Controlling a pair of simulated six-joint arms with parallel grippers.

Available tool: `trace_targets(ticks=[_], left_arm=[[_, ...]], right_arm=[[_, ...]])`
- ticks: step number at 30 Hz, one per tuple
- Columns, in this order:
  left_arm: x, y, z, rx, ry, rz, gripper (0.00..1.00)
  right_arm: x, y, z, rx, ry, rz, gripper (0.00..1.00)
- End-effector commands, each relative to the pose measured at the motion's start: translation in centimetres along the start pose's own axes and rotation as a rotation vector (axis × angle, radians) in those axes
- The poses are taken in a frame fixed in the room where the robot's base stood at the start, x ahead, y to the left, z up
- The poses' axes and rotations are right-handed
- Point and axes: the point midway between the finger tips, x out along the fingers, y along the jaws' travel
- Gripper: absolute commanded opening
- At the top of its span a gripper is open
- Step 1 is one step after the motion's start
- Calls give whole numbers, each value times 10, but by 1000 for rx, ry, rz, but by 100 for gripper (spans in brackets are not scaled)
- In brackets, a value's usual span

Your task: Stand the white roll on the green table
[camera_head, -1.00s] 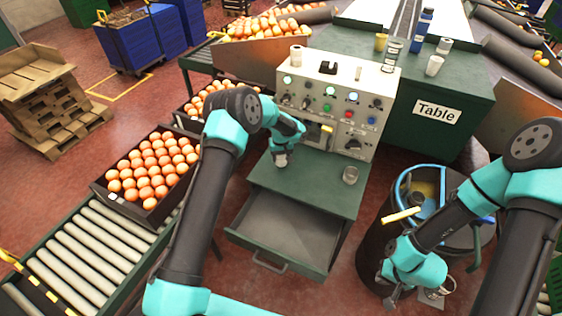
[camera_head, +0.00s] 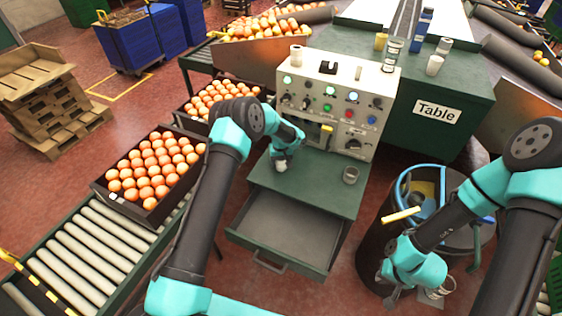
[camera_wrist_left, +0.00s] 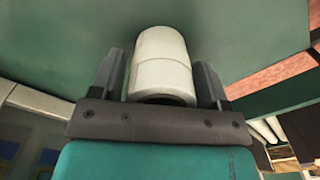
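The white roll (camera_wrist_left: 160,62) is between the two fingers of my left gripper (camera_wrist_left: 160,75) in the left wrist view. The fingers lie close along both its sides and look shut on it. In the head view, my left gripper (camera_head: 281,163) is low over the green tabletop (camera_head: 320,185) in front of the control panel; the roll shows there only as a small pale patch. Whether the roll touches the top is unclear. My right gripper (camera_head: 412,292) hangs by the dark bin at the lower right; its fingers are too small to read.
Behind is the control panel (camera_head: 335,105). Below, a drawer (camera_head: 285,228) is open. The green table marked "Table" (camera_head: 465,125) carries pale cylinders and a blue bottle (camera_head: 422,25).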

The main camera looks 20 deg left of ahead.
Motion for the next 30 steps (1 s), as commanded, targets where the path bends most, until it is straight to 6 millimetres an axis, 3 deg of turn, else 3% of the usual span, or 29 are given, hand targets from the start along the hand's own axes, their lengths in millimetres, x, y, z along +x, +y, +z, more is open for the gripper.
trace_targets(ticks=[3, 14, 20, 30], left_arm=[[0, 0, 0, 0, 0, 0, 79], [-5, 0, 0, 0, 1, 0, 79], [-29, 1, 0, 0, 2, 2, 79], [-92, 1, 0, 1, 2, 1, 79]], right_arm=[[0, 0, 0, 0, 0, 0, 0], [0, 0, 0, 0, 0, 0, 0], [0, 0, 0, 0, 0, 0, 0], [0, 0, 0, 0, 0, 0, 0]])
